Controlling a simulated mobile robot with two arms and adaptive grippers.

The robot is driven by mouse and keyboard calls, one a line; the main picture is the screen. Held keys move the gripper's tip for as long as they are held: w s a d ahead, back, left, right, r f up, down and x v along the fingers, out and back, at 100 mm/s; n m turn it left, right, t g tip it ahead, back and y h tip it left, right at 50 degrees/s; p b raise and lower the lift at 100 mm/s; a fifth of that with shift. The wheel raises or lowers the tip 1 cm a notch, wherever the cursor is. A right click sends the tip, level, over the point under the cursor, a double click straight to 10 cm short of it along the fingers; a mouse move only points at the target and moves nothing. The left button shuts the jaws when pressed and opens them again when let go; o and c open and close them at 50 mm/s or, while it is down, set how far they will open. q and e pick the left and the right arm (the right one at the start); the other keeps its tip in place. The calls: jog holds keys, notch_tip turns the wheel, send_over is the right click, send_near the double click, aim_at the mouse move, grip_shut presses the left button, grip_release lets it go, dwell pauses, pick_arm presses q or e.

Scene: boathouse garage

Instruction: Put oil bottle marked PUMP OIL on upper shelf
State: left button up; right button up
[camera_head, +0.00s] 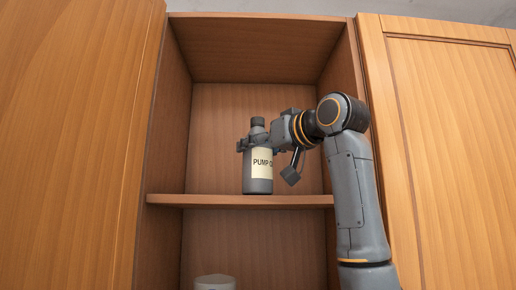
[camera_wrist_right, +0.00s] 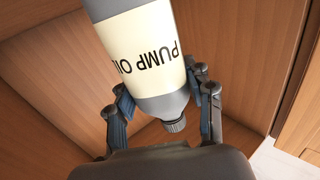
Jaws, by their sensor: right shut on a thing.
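The grey oil bottle (camera_head: 258,184) has a cream label reading PUMP OIL and a dark cap. In the head view it is upright in the upper compartment, its base at or just above the front part of the upper shelf (camera_head: 215,200); I cannot tell whether it touches. My right gripper (camera_head: 253,143) is shut on the bottle near its shoulder. In the right wrist view the bottle (camera_wrist_right: 140,45) lies between the two fingers (camera_wrist_right: 163,105), with its cap toward the palm. My left gripper is not in view.
Cabinet side walls (camera_head: 172,115) stand close on both sides of the compartment. A door panel (camera_head: 450,150) is at the right. A white round-topped object (camera_head: 214,282) shows below the shelf. The upper shelf looks otherwise empty.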

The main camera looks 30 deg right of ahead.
jog(key=shift+f, duration=0.2)
jog(key=o, duration=1.5)
jog(key=shift+s, duration=0.1)
jog(key=shift+o, duration=0.2)
jog(key=s+d, duration=0.1)
jog(key=s, duration=1.1)
jog(key=shift+d, duration=0.4)
jog(key=shift+w, duration=0.1)
grip_shut()
